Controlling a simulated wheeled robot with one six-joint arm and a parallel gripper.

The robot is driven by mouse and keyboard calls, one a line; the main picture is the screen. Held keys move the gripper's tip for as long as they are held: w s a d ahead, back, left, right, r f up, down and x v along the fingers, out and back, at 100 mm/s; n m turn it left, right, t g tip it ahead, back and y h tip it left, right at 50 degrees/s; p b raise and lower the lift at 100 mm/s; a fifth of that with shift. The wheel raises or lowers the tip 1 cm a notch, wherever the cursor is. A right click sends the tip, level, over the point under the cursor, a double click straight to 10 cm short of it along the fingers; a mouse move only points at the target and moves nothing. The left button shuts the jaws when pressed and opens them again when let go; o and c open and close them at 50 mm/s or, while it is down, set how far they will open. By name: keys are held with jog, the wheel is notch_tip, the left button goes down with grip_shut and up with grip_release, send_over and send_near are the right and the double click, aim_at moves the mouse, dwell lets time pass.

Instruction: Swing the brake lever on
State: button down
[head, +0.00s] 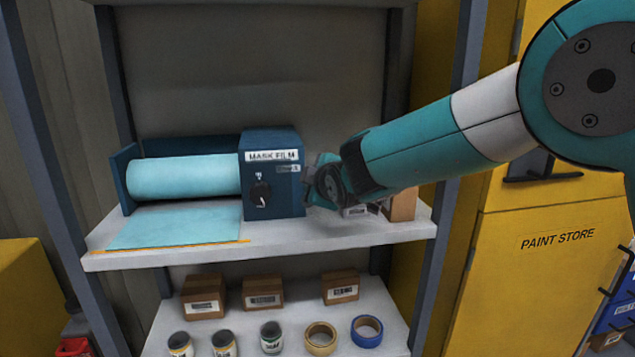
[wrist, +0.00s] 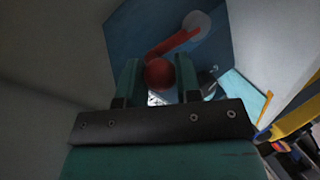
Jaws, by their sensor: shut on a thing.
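The brake lever (wrist: 174,45) shows in the wrist view as a red arm. It runs from a pale round hub (wrist: 197,24) on a blue side panel to a red ball knob (wrist: 159,75). My gripper (wrist: 158,66) has its two teal fingers on either side of the knob and is shut on it. In the head view my gripper (head: 319,190) is at the right side of the blue MASK FILM box (head: 272,192). The lever is hidden there behind the box and my gripper.
A pale blue film roll (head: 183,177) lies left of the box, its sheet (head: 172,228) spread on the shelf (head: 345,232). A cardboard box (head: 403,204) stands close right of my gripper. Shelf posts (head: 459,110) flank the space. Cartons, cans and tape rolls fill the lower shelf.

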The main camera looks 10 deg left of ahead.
jog(key=shift+f, duration=0.1)
jog(key=c, duration=0.8)
grip_release()
jog(key=shift+s, duration=0.15)
jog(key=b+v, duration=0.3)
jog(key=v, duration=1.4)
jog(key=shift+d, duration=0.15)
jog(key=s+d+f+m+g+p, duration=0.1)
jog(key=s+d+f+m+g, duration=0.1)
jog(key=s, duration=0.6)
jog(key=s+d+f+m+g+h+p, duration=0.1)
jog(key=s+d+f+m+g, duration=0.1)
jog(key=s+d+m+g, duration=0.3)
jog(key=s+d+f+m+g+p, duration=0.2)
jog(key=s+d+m+g, duration=0.2)
jog(key=s+d, duration=0.3)
jog(key=shift+s+d+f+g+h, duration=0.1)
jog(key=shift+s+g, duration=0.15)
jog(key=shift+s, duration=0.55)
jog(key=shift+s+d+f+g+h, duration=0.15)
jog(key=shift+s+g, duration=0.15)
jog(key=shift+s, duration=0.5)
jog(key=shift+s+d+f+g+h, duration=0.1)
jog(key=shift+s+g, duration=0.15)
jog(key=shift+s, duration=0.5)
